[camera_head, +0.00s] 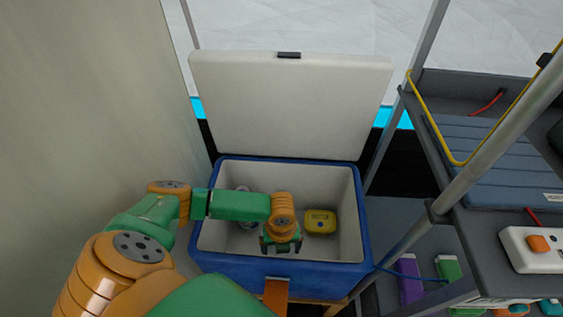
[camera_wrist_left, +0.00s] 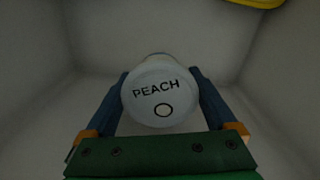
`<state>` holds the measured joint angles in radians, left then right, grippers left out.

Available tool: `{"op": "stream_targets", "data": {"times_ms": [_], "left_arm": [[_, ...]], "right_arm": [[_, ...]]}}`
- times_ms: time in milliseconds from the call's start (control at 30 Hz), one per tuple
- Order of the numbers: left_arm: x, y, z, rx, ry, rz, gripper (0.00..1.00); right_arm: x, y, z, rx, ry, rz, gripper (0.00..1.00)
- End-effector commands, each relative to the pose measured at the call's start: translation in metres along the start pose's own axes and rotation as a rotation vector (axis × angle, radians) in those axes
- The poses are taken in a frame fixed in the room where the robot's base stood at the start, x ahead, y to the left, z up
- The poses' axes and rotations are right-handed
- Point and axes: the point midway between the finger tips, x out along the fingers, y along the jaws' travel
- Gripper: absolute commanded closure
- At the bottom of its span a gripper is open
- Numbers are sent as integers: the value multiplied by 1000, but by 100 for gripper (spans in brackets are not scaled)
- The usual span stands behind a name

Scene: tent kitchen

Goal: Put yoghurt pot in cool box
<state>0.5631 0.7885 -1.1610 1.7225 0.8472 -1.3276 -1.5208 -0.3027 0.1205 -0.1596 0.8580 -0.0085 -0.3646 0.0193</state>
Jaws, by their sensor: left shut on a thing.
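The cool box (camera_head: 285,277) is blue outside and white inside, with its lid (camera_head: 290,105) standing open at the back. My left gripper (camera_head: 281,243) reaches down inside the box, near its front wall. In the left wrist view my left gripper (camera_wrist_left: 163,105) is shut on the yoghurt pot (camera_wrist_left: 158,95), whose pale round top reads PEACH. White box walls surround it there. In the head view the pot is hidden under the gripper. Whether the pot touches the box floor cannot be told. My right gripper is not in view.
A yellow container (camera_head: 320,221) lies in the box, right of my gripper. A greyish round item (camera_head: 244,190) is partly hidden behind my arm at the box's left. A metal-framed shelf rack (camera_head: 500,165) stands close on the right. A beige wall (camera_head: 85,110) is on the left.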

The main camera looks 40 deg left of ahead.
Motion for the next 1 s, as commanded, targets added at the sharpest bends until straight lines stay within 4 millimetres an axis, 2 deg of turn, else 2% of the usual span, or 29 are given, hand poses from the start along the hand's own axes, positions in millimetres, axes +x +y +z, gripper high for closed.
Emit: {"op": "stream_targets", "data": {"times_ms": [33,100,267,400,500,833,867,1000], "left_arm": [[25,0,-1,-3,2,2,73],[42,0,-1,-2,1,2,73],[63,0,-1,-2,1,0,73],[90,0,-1,-2,2,1,73],[96,0,-1,-2,0,0,73],[97,0,0,-2,0,0,73],[96,0,-1,-2,0,0,1],[96,0,-1,-2,1,0,0]], "right_arm": [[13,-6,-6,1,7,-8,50],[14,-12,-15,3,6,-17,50],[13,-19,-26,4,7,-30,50],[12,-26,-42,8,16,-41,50],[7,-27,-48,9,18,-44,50],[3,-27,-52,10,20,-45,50],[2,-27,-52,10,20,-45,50],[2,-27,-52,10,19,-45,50]]}}
